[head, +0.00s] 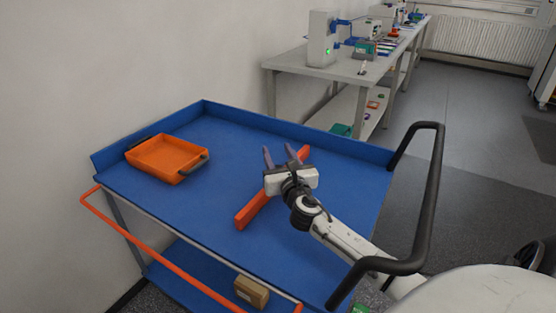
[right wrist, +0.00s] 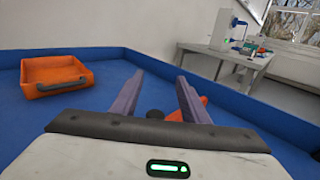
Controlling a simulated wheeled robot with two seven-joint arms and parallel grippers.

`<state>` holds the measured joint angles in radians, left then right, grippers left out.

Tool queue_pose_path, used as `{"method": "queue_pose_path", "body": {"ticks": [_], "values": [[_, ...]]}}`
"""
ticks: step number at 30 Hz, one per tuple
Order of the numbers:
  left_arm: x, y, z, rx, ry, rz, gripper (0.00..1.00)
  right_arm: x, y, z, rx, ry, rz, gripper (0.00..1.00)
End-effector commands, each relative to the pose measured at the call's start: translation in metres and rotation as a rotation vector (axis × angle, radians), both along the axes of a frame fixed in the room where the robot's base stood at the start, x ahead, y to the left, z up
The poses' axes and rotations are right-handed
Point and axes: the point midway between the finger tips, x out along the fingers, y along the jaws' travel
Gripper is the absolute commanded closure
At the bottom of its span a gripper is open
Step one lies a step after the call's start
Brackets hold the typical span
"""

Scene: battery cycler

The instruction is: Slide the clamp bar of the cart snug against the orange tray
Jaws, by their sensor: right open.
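The orange tray (head: 168,158), with black handles, sits at the left end of the blue cart top (head: 222,150); it also shows at the left in the right wrist view (right wrist: 57,76). The clamp bar (head: 252,211) is a red-orange bar lying slantwise across the middle of the cart, with a wide gap between it and the tray. My right gripper (head: 279,153) is open over the bar and hides its middle. My left gripper is not in view.
The cart has a raised blue rim, a black push handle (head: 432,200) at the right and an orange rail (head: 165,255) in front. A cardboard box (head: 251,291) is on the lower shelf. Cart surface between tray and bar is clear. A workbench (head: 345,68) stands behind.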

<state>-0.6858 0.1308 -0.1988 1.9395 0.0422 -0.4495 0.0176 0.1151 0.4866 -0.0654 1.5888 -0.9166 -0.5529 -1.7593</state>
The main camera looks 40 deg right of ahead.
Motion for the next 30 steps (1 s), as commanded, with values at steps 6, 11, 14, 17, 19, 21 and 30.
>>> {"method": "queue_pose_path", "body": {"ticks": [6, 11, 14, 17, 19, 21, 30], "values": [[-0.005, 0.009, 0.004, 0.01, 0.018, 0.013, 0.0, 0.001, 0.0, 0.041, -0.002, -0.002, 0.001, 0.59], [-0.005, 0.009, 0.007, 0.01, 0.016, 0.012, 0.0, 0.0, 0.0, 0.051, -0.001, 0.0, 0.001, 0.59], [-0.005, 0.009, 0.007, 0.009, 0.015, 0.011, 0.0, 0.0, 0.0, 0.051, 0.0, 0.0, 0.001, 0.59], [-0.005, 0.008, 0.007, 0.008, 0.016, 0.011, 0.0, 0.0, 0.001, 0.051, 0.0, 0.0, 0.001, 0.59], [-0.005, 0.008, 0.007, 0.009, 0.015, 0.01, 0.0, 0.0, 0.0, 0.051, 0.0, 0.0, 0.001, 0.59], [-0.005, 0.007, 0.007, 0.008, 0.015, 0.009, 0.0, 0.0, 0.0, 0.05, 0.001, 0.0, 0.001, 0.59], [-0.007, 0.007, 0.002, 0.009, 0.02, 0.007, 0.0, -0.038, -0.024, 0.016, 0.172, -0.063, -0.047, 0.59]]}}
